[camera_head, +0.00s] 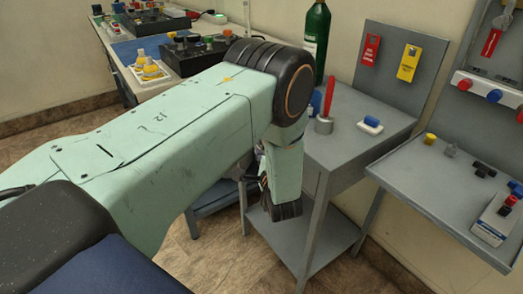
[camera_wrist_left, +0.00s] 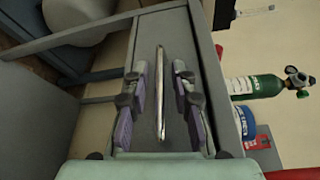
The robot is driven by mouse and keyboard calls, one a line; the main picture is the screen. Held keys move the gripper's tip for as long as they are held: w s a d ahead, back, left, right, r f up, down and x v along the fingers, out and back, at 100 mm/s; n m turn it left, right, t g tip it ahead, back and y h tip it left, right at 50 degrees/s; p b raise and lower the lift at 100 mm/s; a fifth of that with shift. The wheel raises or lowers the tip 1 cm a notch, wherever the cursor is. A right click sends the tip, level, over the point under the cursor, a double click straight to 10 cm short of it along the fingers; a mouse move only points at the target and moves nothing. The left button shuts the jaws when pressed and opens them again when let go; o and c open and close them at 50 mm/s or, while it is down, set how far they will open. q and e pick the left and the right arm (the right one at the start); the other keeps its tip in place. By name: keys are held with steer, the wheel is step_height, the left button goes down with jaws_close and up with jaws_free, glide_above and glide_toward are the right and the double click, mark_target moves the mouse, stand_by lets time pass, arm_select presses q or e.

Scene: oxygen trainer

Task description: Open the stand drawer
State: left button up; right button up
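The grey stand (camera_head: 345,135) is right of centre in the head view, with a lower shelf. Its drawer front (camera_wrist_left: 174,30) fills the middle of the left wrist view and looks flush with the stand frame. The long metal handle (camera_wrist_left: 161,110) runs up and down that picture. My left gripper (camera_wrist_left: 160,78) is open, with one purple-padded finger on each side of the handle and a visible gap on both sides. In the head view, my left arm largely hides the drawer front and the gripper. My right gripper is not in view.
A grey bench (camera_head: 430,190) stands at right. A bench with control boxes (camera_head: 185,55) stands behind my arm.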

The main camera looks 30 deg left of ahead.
arm_select(q)
steer(key=shift+w+d, duration=0.1)
jaws_close()
stand_by(0.6)
